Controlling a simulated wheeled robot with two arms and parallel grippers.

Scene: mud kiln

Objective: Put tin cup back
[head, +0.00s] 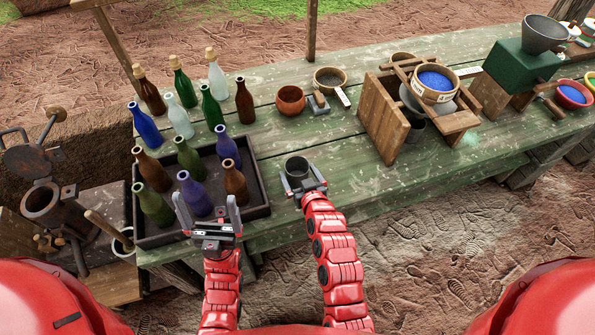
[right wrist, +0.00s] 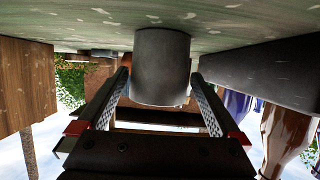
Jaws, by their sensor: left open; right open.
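The dark grey tin cup (head: 297,168) stands upright on the green plank table, right of the bottle tray. My right gripper (head: 302,183) is open, with one finger on each side of the cup. In the right wrist view, which is upside down, the cup (right wrist: 162,65) is between the two fingers, with small gaps visible at its sides. My left gripper (head: 208,207) is open and empty over the front edge of the bottle tray, in front of the bottles.
The dark tray (head: 262,212) holds several coloured bottles; more stand behind it. A wooden stand (head: 382,125) with a sieve of blue powder (head: 436,82) is to the right. Table between cup and stand is clear.

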